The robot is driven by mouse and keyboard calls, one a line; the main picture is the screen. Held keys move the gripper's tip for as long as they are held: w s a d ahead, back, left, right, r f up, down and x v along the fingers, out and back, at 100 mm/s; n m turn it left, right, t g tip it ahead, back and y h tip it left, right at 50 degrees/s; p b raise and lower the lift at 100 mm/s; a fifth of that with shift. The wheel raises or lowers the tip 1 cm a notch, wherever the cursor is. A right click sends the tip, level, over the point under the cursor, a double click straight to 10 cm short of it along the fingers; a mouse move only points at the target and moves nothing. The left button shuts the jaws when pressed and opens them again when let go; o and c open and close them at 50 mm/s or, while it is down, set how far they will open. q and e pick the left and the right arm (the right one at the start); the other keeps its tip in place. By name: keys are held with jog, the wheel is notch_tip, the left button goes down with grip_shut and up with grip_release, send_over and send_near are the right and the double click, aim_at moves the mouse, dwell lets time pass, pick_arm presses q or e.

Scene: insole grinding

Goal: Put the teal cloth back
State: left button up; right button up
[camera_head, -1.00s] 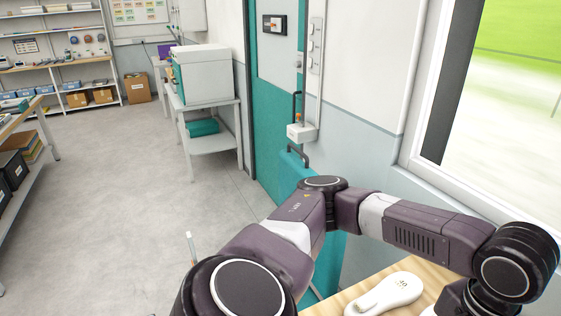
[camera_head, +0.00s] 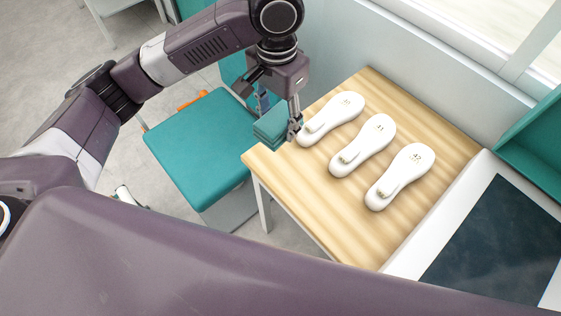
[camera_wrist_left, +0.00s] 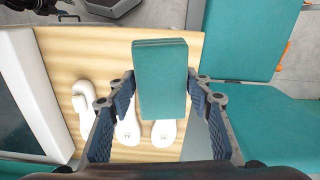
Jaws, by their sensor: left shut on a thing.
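The teal cloth (camera_head: 272,128) is a neatly folded, layered block. My left gripper (camera_head: 280,110) is shut on it, with a finger on either side in the left wrist view (camera_wrist_left: 161,92). There the cloth (camera_wrist_left: 160,65) sits between the fingers and covers part of the wooden table (camera_wrist_left: 75,55). My right gripper is not in view.
Three white insoles (camera_head: 377,143) lie in a row on the table. A teal-seated chair (camera_head: 200,150) stands left of it. A white-framed dark panel (camera_head: 495,240) and a teal bin (camera_head: 535,150) are at the right. The table's front half is clear.

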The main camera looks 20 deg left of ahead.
pick_arm(q)
jog(key=shift+w+d+m, duration=0.4)
jog(key=shift+d, duration=0.2)
jog(key=shift+w+d+f, duration=0.1)
jog(key=shift+d+f, duration=0.15)
jog(key=p, duration=0.1)
send_over(286, 171)
jog(key=shift+m, duration=0.3)
notch_tip(286, 171, down, 15)
jog(key=shift+r, duration=0.15)
jog(key=shift+f+p, duration=0.45)
jog(key=shift+f, duration=2.05)
jog(key=shift+f, duration=0.15)
jog(key=o, duration=1.1)
